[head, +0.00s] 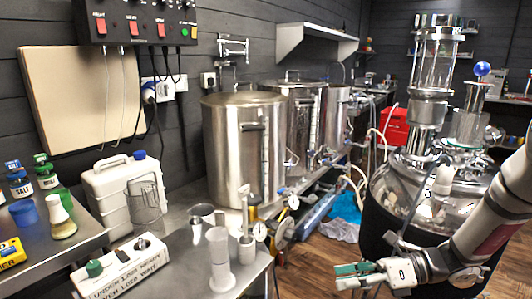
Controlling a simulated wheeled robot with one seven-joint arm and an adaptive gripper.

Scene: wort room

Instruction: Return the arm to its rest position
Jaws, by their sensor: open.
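My arm enters from the right edge and reaches down to the left, in front of the dark-jacketed vessel with the steel and glass top (405,190). I see nothing held between the fingers. It hangs over the wooden floor, to the right of the near steel bench (185,262). The arm and gripper cover part of the vessel's front.
Steel kettles (238,150) line the wall. The near bench holds a labelled switch box (125,268), a white canister (115,195) and a white cylinder (220,258). Bottles stand on the left bench (85,232).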

